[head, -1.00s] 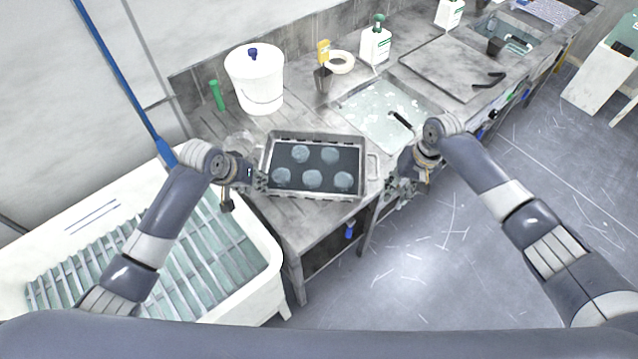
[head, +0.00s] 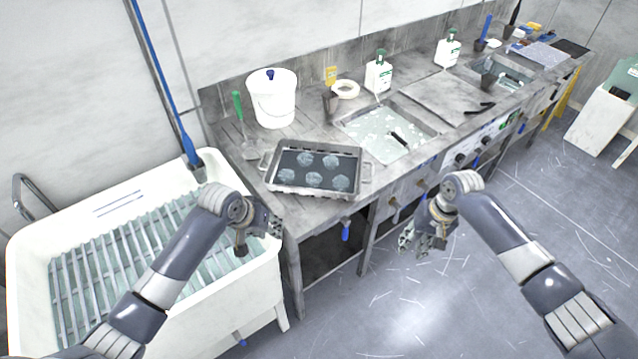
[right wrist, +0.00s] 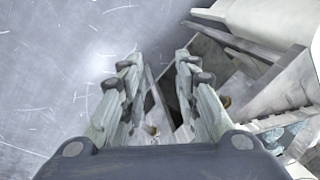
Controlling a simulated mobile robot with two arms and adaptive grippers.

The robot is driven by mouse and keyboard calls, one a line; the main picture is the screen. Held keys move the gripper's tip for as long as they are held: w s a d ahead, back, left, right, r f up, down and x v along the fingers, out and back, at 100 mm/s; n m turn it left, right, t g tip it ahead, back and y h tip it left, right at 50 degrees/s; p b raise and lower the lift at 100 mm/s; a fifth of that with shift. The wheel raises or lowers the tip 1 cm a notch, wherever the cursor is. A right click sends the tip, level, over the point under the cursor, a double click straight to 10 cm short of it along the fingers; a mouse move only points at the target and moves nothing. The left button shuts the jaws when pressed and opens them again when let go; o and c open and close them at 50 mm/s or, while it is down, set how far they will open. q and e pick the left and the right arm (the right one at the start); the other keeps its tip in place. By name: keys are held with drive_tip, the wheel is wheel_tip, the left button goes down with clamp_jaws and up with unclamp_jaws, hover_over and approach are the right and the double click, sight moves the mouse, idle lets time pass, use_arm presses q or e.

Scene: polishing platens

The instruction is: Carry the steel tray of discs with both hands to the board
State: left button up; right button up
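The steel tray (head: 322,192) rests on the near left end of the steel bench. It has a loop handle at each end and a dark lining with several grey discs (head: 313,178) lying flat on it. My left gripper (head: 274,225) is below and left of the tray in the head view, apart from it; its fingers are too small to read. My right gripper (head: 420,242) is empty, to the right of and below the tray, over the floor side of the bench. The right wrist view shows its fingers (right wrist: 158,62) spread. A flat grey board (head: 447,98) lies farther along the bench.
A white slatted tub (head: 262,277) stands left of the bench. A white bucket (head: 272,100) and a green-handled tool (head: 240,120) are behind the tray. A wet basin (head: 385,135) lies between tray and board. White bottles (head: 378,75) line the back. Floor at right is open.

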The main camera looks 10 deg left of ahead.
wheel_tip(320, 180, up, 12)
drive_tip(key=d, duration=0.2)
drive_tip(key=shift+w+f, duration=0.2)
drive_tip(key=shift+w, duration=0.2)
